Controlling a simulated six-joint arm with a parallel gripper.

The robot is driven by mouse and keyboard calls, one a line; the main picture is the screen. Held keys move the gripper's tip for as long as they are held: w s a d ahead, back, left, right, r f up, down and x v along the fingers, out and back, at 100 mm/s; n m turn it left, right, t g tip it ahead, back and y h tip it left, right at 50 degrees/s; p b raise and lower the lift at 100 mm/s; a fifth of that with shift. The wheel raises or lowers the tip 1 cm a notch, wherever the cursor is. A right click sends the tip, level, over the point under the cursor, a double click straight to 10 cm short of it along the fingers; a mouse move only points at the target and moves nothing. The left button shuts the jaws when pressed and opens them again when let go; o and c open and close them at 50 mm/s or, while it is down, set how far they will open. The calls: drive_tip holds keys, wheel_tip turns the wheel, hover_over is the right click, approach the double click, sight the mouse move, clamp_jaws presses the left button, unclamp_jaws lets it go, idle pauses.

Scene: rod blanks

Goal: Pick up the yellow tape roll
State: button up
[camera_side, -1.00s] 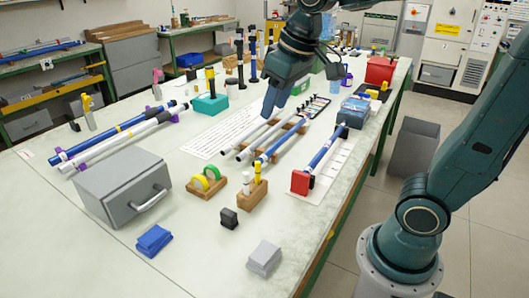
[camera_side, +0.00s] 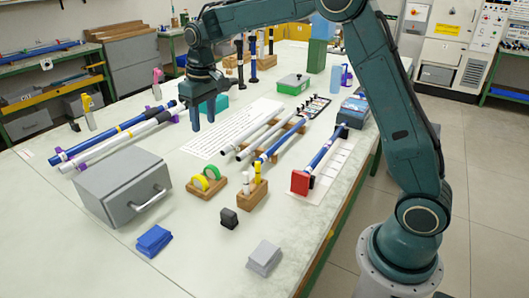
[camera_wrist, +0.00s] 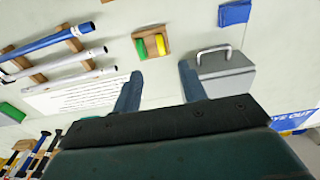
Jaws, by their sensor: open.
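The yellow tape roll (camera_side: 200,182) stands on edge in a small wooden holder (camera_side: 204,190) on the table, just right of the grey box. A green tape roll (camera_side: 213,172) stands beside it in the same holder. In the wrist view the yellow roll (camera_wrist: 160,45) and the green roll (camera_wrist: 141,49) show in the holder, beyond the fingertips. My gripper (camera_side: 203,122) is open and empty, pointing down above the table, behind the holder in the side view. Its two fingers also show in the wrist view (camera_wrist: 158,80).
A grey box with a handle (camera_side: 124,186) is left of the holder. A wooden block with white and yellow markers (camera_side: 254,194) stands at its right. White and blue rods (camera_side: 250,138) lie on racks behind. A blue cloth (camera_side: 154,240) lies in front.

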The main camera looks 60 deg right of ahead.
drive_tip(key=g, duration=0.1)
hover_over(198, 175)
wheel_tip(198, 175, down, 9)
drive_tip(key=shift+s+r, duration=0.1)
drive_tip(key=shift+s, duration=0.1)
drive_tip(key=shift+f, duration=4.3)
drive_tip(key=shift+w+f, duration=0.15)
drive_tip(key=shift+f, duration=2.45)
clamp_jaws()
